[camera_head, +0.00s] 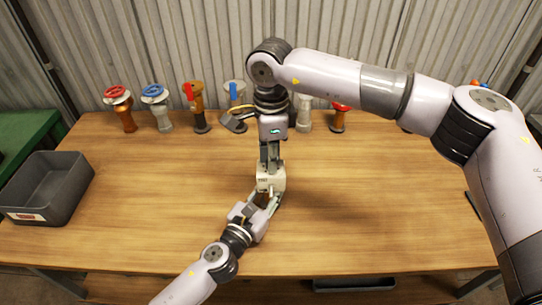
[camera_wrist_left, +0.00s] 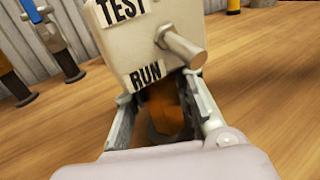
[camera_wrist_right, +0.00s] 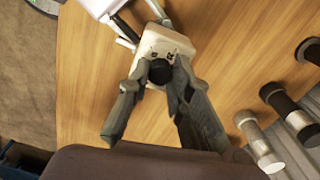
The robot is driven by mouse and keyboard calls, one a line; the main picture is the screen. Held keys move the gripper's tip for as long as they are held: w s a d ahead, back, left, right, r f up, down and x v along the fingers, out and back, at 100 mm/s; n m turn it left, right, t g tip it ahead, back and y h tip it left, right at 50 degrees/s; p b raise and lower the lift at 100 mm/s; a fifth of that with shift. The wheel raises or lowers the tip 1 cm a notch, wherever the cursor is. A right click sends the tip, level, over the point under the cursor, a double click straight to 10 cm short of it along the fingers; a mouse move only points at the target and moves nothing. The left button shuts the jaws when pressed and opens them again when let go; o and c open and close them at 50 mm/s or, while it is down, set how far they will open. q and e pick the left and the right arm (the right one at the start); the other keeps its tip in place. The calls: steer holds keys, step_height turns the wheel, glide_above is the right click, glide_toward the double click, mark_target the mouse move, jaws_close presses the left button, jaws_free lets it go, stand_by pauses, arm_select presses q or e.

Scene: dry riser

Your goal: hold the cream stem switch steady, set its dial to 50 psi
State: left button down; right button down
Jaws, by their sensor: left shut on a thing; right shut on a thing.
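The cream stem switch (camera_head: 271,179) stands upright near the middle of the wooden table. In the left wrist view its cream box (camera_wrist_left: 140,45) bears TEST and RUN labels and a metal lever (camera_wrist_left: 181,46). My left gripper (camera_head: 266,201) is shut on the switch's copper-coloured stem (camera_wrist_left: 168,108), just below the box. My right gripper (camera_head: 270,163) comes down from above and is shut on the dark dial (camera_wrist_right: 160,72) on top of the box. The numbers on the dial face are too small to read.
A grey bin (camera_head: 30,208) sits at the table's left. A red-wheel valve (camera_head: 117,95), a blue-wheel valve (camera_head: 154,94), an orange valve (camera_head: 198,107) with a red lever and others line the back edge. The table around the switch is clear.

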steer(key=m, duration=1.3)
steer(key=shift+w+m, duration=0.1)
steer(key=shift+m, duration=0.3)
steer(key=m, duration=1.3)
steer(key=shift+m, duration=0.4)
steer(key=c, duration=1.4)
jaws_free()
